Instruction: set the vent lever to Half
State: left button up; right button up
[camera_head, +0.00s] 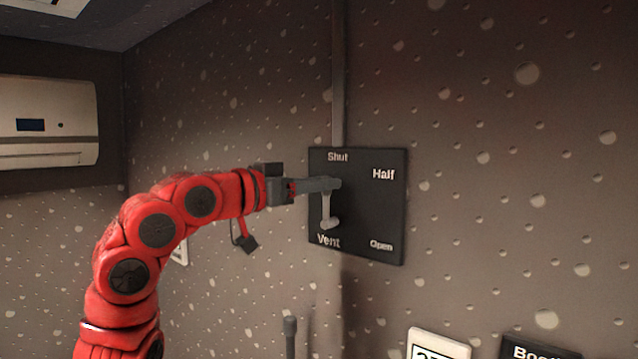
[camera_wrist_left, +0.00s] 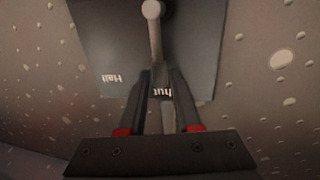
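A dark panel (camera_head: 368,215) on the wall carries the labels Shut at top, Half at upper right, Open at lower right and Vent at lower left. The pale grey vent lever (camera_head: 326,206) runs up from a round hub at lower left and points toward Shut. My left gripper (camera_head: 335,184) reaches in from the left to the lever's upper end. In the left wrist view the lever (camera_wrist_left: 156,38) hangs down toward the two fingertips (camera_wrist_left: 160,73), which stand apart on either side of its end. Whether they touch it is unclear. My right gripper is not in view.
A vertical conduit (camera_head: 338,75) runs up the wall above the panel. A white sign (camera_head: 437,345) and a dark sign (camera_head: 540,348) show at the bottom right. A white air unit (camera_head: 50,120) hangs at far left. The wall right of the panel is clear.

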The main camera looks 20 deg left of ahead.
pick_arm(q)
grip_shut()
dwell(1.1)
